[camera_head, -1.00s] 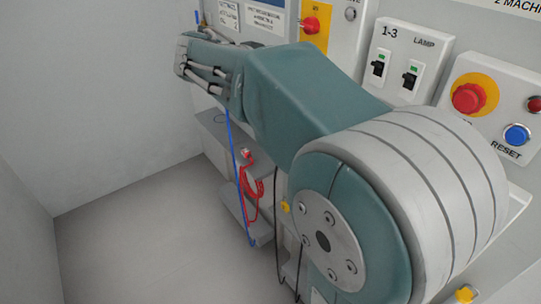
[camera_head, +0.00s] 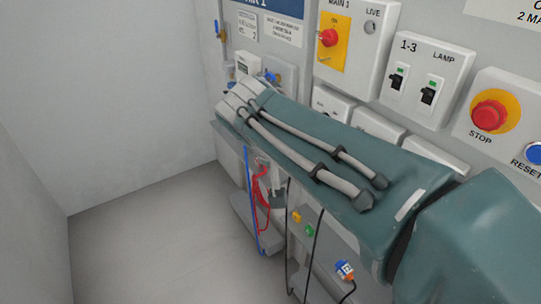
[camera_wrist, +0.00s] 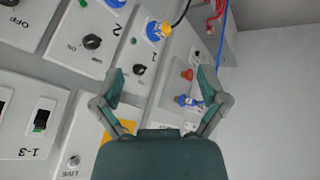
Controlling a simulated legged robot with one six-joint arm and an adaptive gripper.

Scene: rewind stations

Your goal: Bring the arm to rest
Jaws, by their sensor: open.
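My gripper (camera_wrist: 161,78) is open in the wrist view, with its two fingers spread wide and nothing between them. Past the fingers is a wall panel with a small red knob (camera_wrist: 187,74) and a blue fitting (camera_wrist: 186,100). I cannot tell the exact gap to the panel, but no contact shows. In the head view my teal arm stretches from the lower right towards the upper left, along the front of the panels. My gripper cannot be made out there.
The wall carries a red STOP button (camera_head: 490,115), a lamp switch box (camera_head: 425,80) and a yellow-backed red switch (camera_head: 329,38). Red cable (camera_head: 262,200) and a blue cable (camera_head: 248,190) hang below my arm. The grey floor (camera_head: 150,250) at left is clear.

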